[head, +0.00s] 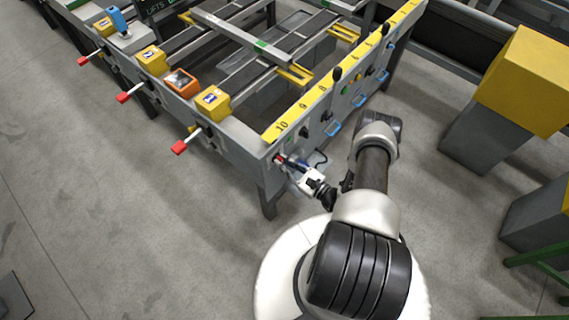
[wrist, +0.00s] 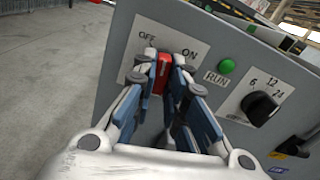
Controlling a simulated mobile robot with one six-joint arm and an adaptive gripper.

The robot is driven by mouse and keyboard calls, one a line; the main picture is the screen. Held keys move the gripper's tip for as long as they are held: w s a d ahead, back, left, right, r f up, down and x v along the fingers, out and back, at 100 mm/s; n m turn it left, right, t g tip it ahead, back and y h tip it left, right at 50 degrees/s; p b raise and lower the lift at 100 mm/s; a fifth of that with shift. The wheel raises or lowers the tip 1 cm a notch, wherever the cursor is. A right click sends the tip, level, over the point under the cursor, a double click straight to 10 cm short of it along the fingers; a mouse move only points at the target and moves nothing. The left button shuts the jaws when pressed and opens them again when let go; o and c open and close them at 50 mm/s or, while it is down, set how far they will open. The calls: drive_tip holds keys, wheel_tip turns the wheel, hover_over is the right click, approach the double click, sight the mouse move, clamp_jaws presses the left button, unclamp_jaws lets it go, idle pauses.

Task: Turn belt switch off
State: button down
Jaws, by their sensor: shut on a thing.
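The belt switch is a red lever (wrist: 162,72) on a pale plate marked OFF and ON, on the grey end panel. Its top shows between the two words; I cannot tell which position it is set to. My gripper (wrist: 164,66) is shut on the red lever, with a blue-and-grey finger on each side of it. The fingers hide its lower part. In the head view my gripper (head: 290,162) reaches the near corner of the table frame, and a bit of the red switch (head: 280,158) shows there.
Right of the switch are a green RUN button (wrist: 226,66) and a black knob (wrist: 259,107) marked with numbers. Red-tipped handles (head: 180,147) stick out at left. Yellow-topped grey boxes (head: 525,80) stand at right.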

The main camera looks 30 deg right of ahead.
drive_tip(key=n, duration=0.3)
drive_tip(key=shift+n, duration=2.1)
drive_tip(key=c, duration=1.6)
unclamp_jaws()
drive_tip(key=v, duration=1.2)
